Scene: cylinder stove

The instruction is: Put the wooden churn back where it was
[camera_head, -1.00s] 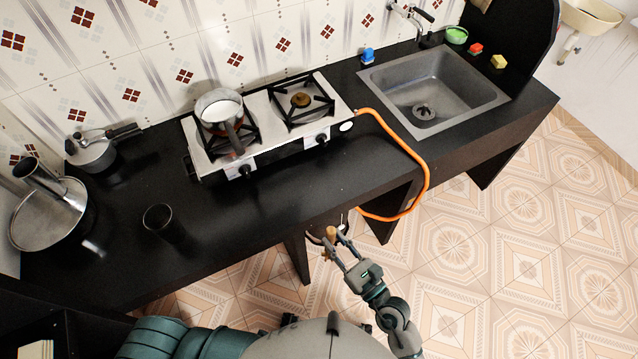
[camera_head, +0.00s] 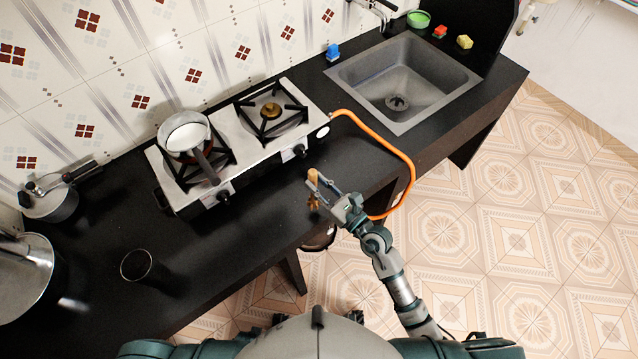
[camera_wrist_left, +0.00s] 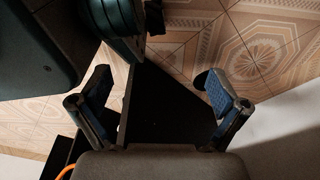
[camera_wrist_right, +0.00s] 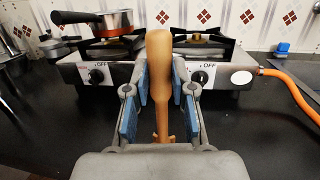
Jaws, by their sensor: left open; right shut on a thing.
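The wooden churn (camera_wrist_right: 160,80) stands upright between the blue pads of my right gripper (camera_wrist_right: 161,90) in the right wrist view. The gripper is shut on it. In the head view the churn (camera_head: 313,178) shows as a small tan stick in my right gripper (camera_head: 327,187), above the front edge of the black counter (camera_head: 240,240), in front of the stove. My left gripper (camera_wrist_left: 160,100) shows only in its own wrist view, with its fingers wide apart and nothing between them, over the tiled floor and a dark panel.
A two-burner stove (camera_head: 222,184) bears a pot of white liquid (camera_head: 184,133). An orange hose (camera_head: 411,165) loops off the counter edge to the right. A black cup (camera_head: 138,266) and pots stand at the left; the sink (camera_head: 395,110) is at the right. Counter between cup and gripper is clear.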

